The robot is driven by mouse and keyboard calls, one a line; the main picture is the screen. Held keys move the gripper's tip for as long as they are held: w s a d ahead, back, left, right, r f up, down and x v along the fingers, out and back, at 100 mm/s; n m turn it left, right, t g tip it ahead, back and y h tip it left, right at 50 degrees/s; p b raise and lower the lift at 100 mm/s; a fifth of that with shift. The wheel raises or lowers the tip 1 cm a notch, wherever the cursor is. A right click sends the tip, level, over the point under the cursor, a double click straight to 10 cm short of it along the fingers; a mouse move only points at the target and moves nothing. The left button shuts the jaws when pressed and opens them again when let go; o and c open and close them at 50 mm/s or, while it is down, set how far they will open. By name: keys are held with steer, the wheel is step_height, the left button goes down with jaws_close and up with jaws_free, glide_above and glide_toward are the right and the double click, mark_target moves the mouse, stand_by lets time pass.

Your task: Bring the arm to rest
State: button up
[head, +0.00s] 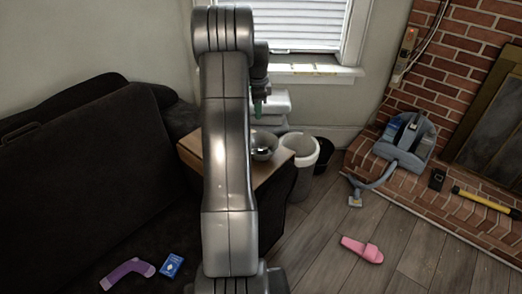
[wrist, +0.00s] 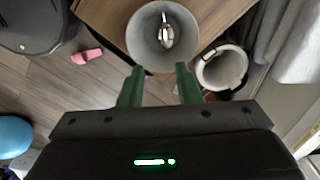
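My arm rises through the middle of the head view, bent over at the top. My gripper (wrist: 158,68) shows in the wrist view with its two green fingers apart and nothing between them. In the head view its green fingertips (head: 258,106) point down above a wooden side table (head: 225,171). A grey bowl (head: 264,150) stands on this table below the gripper. In the wrist view the bowl (wrist: 139,47) lies just beyond the fingertips, with a shiny metal object (wrist: 166,32) inside it. The gap between fingers and bowl is hard to judge.
A dark sofa (head: 90,180) is at left, with a purple sock-like item (head: 128,270) and a blue box (head: 171,265). A white bin (head: 305,165) stands beside the table. A pink slipper (head: 362,249) lies on open floor. A vacuum (head: 405,140) sits by the brick hearth.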

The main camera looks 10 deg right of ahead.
step_height(320, 180, down, 14)
steer(key=shift+w+r, duration=0.1)
steer(key=shift+w, duration=0.05)
steer(key=shift+r+p, duration=0.95)
steer(key=shift+r, duration=1)
